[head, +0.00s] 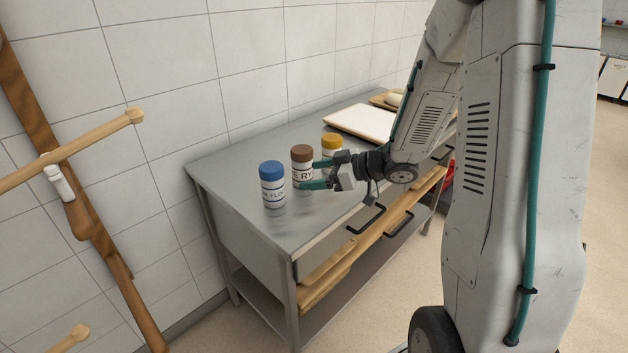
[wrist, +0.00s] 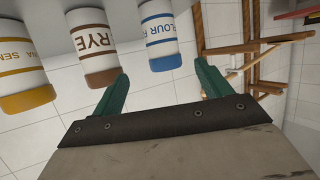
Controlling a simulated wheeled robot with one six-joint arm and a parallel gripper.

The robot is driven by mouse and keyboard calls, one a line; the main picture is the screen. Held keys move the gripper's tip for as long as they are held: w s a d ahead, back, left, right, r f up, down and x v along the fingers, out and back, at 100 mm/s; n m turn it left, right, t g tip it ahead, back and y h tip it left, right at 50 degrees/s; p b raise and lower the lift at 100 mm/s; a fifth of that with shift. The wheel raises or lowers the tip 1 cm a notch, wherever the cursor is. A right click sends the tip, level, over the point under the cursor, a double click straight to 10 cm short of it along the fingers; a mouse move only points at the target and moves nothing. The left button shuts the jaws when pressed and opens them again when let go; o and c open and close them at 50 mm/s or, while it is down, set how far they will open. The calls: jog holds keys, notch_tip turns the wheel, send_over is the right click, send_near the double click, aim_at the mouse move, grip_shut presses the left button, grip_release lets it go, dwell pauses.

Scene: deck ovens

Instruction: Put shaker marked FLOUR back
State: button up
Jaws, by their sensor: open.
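The blue-lidded shaker (head: 272,185) stands upright on the steel table, nearest its left end. In the wrist view the blue-lidded shaker (wrist: 159,36) appears lid-down, beyond the gap between my fingers. A brown-lidded shaker (head: 302,163) marked RYE stands just right of it; it also shows in the wrist view (wrist: 94,45). A yellow-lidded shaker (head: 332,145) stands farther right; its partial label shows in the wrist view (wrist: 20,62). My gripper (head: 318,174) is open and empty, its fingers pointing left and overlapping the brown-lidded shaker in the head view.
The steel table (head: 235,188) has bare top around the blue-lidded shaker. A white board (head: 362,122) lies farther back. Black drawer handles (head: 366,220) stick out in front. A wooden rack (head: 75,195) with pegs is on the left wall. The floor before the table is clear.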

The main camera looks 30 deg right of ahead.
jog(key=w+d+r+m+t+h, duration=0.1)
jog(key=d+r+m+h, duration=0.2)
jog(key=d+r+h, duration=0.35)
jog(key=s+r+m+g+h, duration=0.1)
jog(key=s+r+m+h, duration=0.2)
jog(key=s+r+h, duration=0.25)
jog(key=s+a+m+g, duration=0.1)
jog(key=s+a+g, duration=0.2)
jog(key=s, duration=0.5)
jog(key=s+a+m+g+y, duration=0.1)
jog(key=s+a+g, duration=0.2)
jog(key=s, duration=0.6)
jog(key=s+a+r+m+g+y, duration=0.1)
jog(key=s+a+g, duration=0.1)
jog(key=s+a, duration=0.4)
jog(key=s, duration=0.3)
jog(key=shift+g, duration=0.4)
